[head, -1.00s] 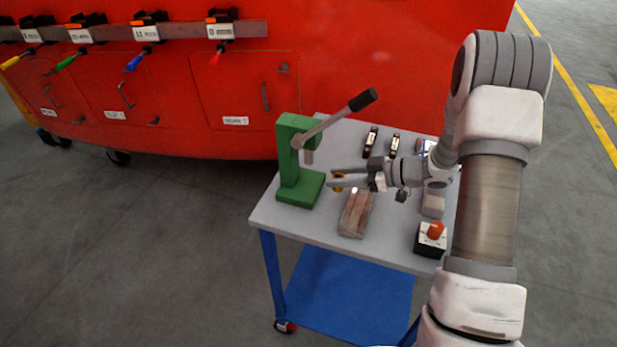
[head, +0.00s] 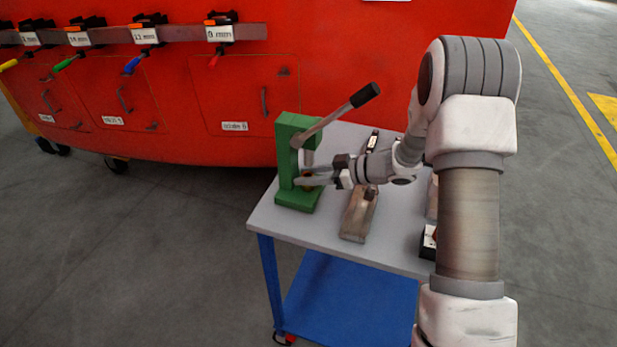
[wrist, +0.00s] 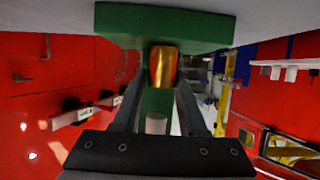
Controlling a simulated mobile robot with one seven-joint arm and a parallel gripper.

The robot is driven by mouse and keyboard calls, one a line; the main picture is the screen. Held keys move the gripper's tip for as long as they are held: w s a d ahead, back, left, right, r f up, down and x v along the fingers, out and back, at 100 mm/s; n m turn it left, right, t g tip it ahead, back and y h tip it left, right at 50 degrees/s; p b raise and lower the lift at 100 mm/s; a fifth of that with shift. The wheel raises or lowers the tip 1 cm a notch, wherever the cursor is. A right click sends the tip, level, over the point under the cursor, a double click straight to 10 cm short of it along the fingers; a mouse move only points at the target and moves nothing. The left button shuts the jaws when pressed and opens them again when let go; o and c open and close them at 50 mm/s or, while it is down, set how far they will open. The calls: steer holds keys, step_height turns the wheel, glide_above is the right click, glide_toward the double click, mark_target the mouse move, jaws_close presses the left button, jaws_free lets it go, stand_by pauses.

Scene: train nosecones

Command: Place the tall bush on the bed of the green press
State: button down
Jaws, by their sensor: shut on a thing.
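The green press (head: 285,150) stands upright at the table's left rear, its grey lever raised to the right. Its bed (head: 297,202) is the green block at its foot. My gripper (head: 302,182) reaches in from the right, level, between the ram and the bed. It is shut on the tall bush, a brass-coloured cylinder, mostly hidden by the fingers in the head view. In the wrist view the tall bush (wrist: 165,67) sits between the fingertips, close against the bed (wrist: 165,20), which appears at the top. I cannot tell whether they touch. The grey ram (wrist: 156,123) also shows there.
A wooden block (head: 357,220) lies on the grey table (head: 270,218) right of the press. A black-and-white box (head: 428,243) is partly hidden behind my arm. The red train body (head: 330,70) stands behind the table. The table's front left corner is clear.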

steer(key=shift+f, duration=0.15)
steer(key=shift+c, duration=2.3)
jaws_free()
